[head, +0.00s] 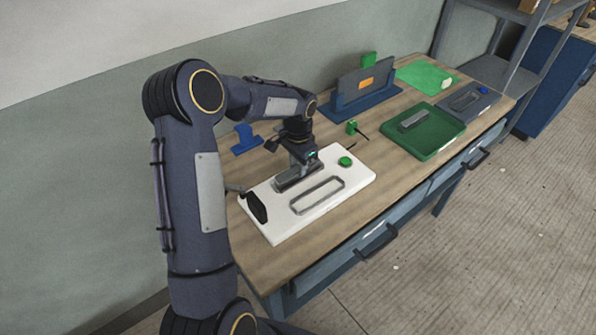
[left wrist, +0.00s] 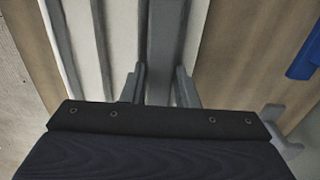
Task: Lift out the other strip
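A white mould board (head: 341,205) lies on the bench. It has two long narrow grey-rimmed recesses side by side. The nearer recess (head: 317,195) is empty. A grey strip (head: 285,186) is at the farther recess, partly hidden by my left gripper (head: 298,172). In the left wrist view the strip (left wrist: 166,40) runs between my left gripper's fingers (left wrist: 160,86), which stand apart, one on each side; I cannot tell whether they press on it. Another grey strip (head: 412,119) lies in the green tray (head: 440,143). My right gripper is out of view.
A green knob (head: 345,161) stands on the board's far right. A black part (head: 256,207) stands at its left end. Behind are a blue block (head: 246,139), a dark upright rack (head: 362,88) and a green mat (head: 427,76). A grey tray (head: 468,101) stands beyond the green one.

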